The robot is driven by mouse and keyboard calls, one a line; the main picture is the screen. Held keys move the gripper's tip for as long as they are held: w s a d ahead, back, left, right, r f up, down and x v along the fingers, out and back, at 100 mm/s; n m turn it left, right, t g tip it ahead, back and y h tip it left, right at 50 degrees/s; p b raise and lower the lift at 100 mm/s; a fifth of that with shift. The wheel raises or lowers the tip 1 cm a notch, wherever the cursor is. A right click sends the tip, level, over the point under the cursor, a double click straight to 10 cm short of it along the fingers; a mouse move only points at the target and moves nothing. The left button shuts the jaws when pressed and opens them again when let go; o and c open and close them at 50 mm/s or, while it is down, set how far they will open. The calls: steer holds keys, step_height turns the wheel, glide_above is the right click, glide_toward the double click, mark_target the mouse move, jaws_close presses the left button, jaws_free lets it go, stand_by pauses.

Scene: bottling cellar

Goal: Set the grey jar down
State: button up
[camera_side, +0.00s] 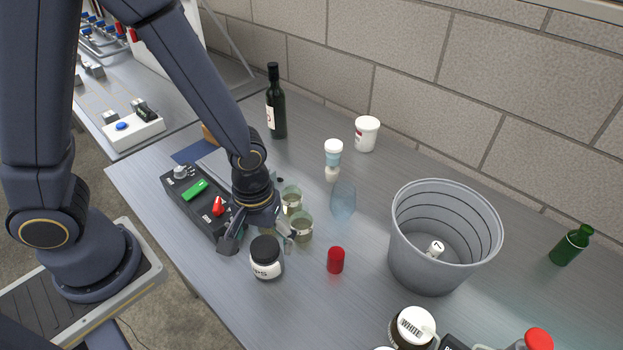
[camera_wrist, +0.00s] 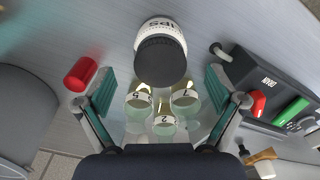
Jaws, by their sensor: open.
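A jar with a dark grey lid and a white lettered band (camera_side: 266,258) stands upright on the grey table, just in front of my gripper (camera_side: 258,236). In the wrist view the same jar (camera_wrist: 161,60) shows from above, centred just beyond the fingertips. My gripper (camera_wrist: 160,90) is open, its two teal-padded fingers spread wide. I see no finger touching the jar. Several small glass jars with numbered tops (camera_wrist: 164,124) sit between and below the fingers; in the side view two of them (camera_side: 301,229) show beside the gripper, partly hidden.
A dark control box (camera_side: 190,199) with a red switch lies left of my gripper. A red cylinder (camera_side: 335,260) and a bluish glass (camera_side: 343,200) stand to the right. A large grey bucket (camera_side: 405,262) is further right. A wine bottle (camera_side: 276,108) stands behind.

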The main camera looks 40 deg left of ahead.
step_height(320, 180, up, 6)
steer(key=shift+f, duration=0.15)
steer(key=s+a+r+m+t, duration=0.2)
steer(key=a+r, duration=0.3)
steer(key=r, duration=0.4)
steer(key=s+a+r+m+t, duration=0.2)
steer(key=a+r, duration=0.4)
steer(key=r, duration=0.3)
steer(key=shift+m+t, duration=0.7)
steer(key=shift+t, duration=0.1)
